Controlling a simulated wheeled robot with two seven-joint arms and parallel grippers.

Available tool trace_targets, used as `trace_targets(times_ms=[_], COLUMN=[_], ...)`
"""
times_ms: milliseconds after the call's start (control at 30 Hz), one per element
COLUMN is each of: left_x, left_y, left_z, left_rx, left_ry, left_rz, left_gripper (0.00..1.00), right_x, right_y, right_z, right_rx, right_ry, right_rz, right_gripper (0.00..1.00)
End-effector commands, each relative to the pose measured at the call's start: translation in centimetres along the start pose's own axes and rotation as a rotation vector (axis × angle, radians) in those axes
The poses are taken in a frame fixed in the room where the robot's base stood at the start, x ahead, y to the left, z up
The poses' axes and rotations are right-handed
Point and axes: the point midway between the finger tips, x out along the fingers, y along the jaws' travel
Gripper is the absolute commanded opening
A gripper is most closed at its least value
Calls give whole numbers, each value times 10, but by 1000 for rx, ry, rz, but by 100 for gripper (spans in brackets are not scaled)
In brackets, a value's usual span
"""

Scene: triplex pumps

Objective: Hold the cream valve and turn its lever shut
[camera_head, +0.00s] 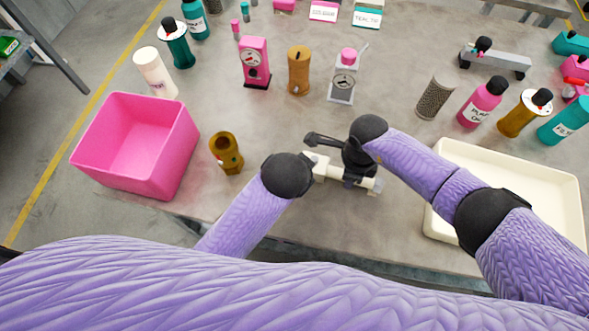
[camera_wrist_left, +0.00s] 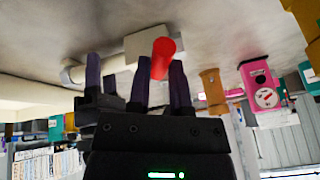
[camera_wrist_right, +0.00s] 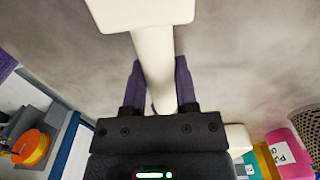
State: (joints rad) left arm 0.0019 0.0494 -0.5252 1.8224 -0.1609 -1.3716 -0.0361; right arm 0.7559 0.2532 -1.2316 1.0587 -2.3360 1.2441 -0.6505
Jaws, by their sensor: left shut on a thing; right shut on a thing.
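The cream valve (camera_head: 332,172) is held above the table in the middle of the head view, partly hidden by my wrists. My right gripper (camera_head: 360,181) is shut around its pipe. In the right wrist view the cream pipe (camera_wrist_right: 153,50) lies between the purple fingers (camera_wrist_right: 158,65), below a wider cream block. In the left wrist view my left gripper (camera_wrist_left: 159,64) is shut on the valve's red lever (camera_wrist_left: 163,58), with the cream body (camera_wrist_left: 140,45) behind it. In the head view my black left wrist hides the left fingers and lever. The lever's exact angle to the pipe is unclear.
A pink bin (camera_head: 150,150) stands at left, with a brown cup-like part (camera_head: 226,153) beside it. A cream tray (camera_head: 500,170) lies at right, under my right forearm. Pumps, gauges and bottles stand farther back.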

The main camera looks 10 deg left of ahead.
Motion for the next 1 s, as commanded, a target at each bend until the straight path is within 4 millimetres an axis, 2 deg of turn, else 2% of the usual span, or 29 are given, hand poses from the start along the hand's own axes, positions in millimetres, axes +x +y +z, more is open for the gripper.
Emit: trace_targets(times_ms=[533,567,700,1000], left_x=[0,0,0,-4], left_y=[1,1,1,1], left_z=[0,0,0,0], left_rx=[-18,-18,-18,-18], left_ry=[-3,-3,-3,-3], left_rz=[-7,-7,-7,-7], left_gripper=[0,31,61,61], right_x=[0,0,0,0], right_y=[0,0,0,0], right_z=[1,1,1,1], right_rx=[-1,-1,-1,0], right_ry=[-2,-2,-2,-2], right_rz=[0,0,0,0], right_gripper=[0,0,0,0])
